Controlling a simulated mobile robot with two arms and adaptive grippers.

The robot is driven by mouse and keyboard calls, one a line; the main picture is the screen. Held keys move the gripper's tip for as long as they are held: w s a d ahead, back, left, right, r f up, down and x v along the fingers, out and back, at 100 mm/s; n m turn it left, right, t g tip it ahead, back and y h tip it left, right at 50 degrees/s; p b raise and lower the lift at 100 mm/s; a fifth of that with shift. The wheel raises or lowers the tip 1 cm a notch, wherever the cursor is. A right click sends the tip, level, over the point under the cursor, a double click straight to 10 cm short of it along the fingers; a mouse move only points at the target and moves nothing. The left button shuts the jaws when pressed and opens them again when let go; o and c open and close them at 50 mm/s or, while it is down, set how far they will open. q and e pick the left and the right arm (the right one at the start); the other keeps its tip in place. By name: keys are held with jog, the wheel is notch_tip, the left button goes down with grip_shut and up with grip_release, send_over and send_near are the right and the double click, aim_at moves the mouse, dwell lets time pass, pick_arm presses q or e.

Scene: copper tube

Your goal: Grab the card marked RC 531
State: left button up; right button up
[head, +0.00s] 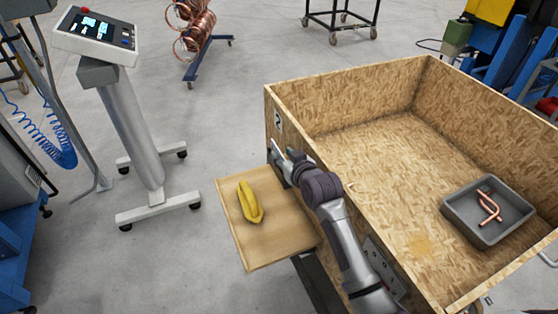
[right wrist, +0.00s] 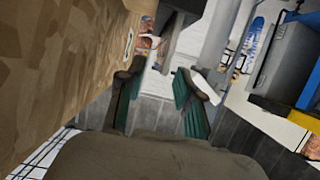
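I cannot make out a card with readable RC 531 marking in either view. A small white label (head: 278,122) with a dark mark is on the outer left wall of the wooden crate (head: 350,200); it also shows edge-on in the right wrist view (right wrist: 128,42). My right gripper (head: 282,158) is beside that wall, below the label, above the far end of the small wooden shelf. In the right wrist view its green-padded fingers (right wrist: 157,100) are spread apart, with no object clearly held between them. My left gripper is not in view.
A yellow object, like gloves or bananas (head: 249,202), lies on the wooden shelf (head: 275,245). A grey tray (head: 470,232) with copper tubes (head: 489,207) sits inside the crate. A control panel on a stand (head: 130,125) is at left. Open floor lies between stand and crate.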

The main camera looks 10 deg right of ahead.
aim_at(279, 150)
jog(key=x, duration=0.4)
jog(key=shift+w+p, duration=0.15)
jog(key=shift+p, duration=0.2)
grip_shut()
